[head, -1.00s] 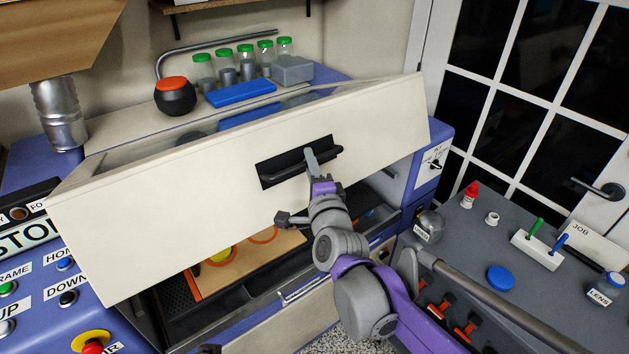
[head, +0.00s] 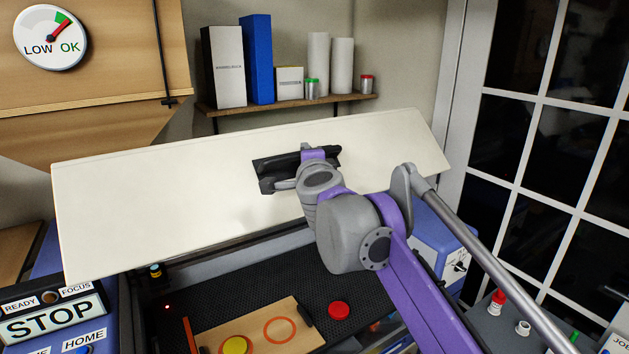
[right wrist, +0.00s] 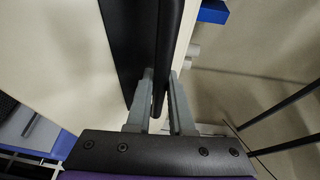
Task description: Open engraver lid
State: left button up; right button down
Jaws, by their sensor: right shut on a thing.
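The engraver lid (head: 190,195) is a wide cream panel, raised and tilted, with the engraver bed (head: 340,285) visible below it. Its black recessed handle (head: 272,172) is near the panel's middle. My right gripper (head: 308,158) is at the handle; in the right wrist view its two grey fingers (right wrist: 160,95) are closed around the black handle bar (right wrist: 166,60). The fingertips are partly hidden by my wrist in the head view. My left gripper is not in view.
On the bed lie a wooden sheet (head: 262,328), a yellow disc (head: 235,345) and a red disc (head: 338,310). A control panel with a STOP label (head: 50,320) stands at left. A shelf (head: 290,103) with boxes and rolls hangs behind the lid.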

jog(key=shift+w+a+r, duration=0.4)
jog(key=shift+w+r, duration=0.1)
jog(key=shift+r, duration=0.25)
jog(key=shift+w+a+r, duration=0.35)
jog(key=shift+w+r, duration=0.1)
jog(key=shift+r, duration=0.3)
jog(key=c, duration=1)
grip_release()
jog(key=shift+o, duration=0.2)
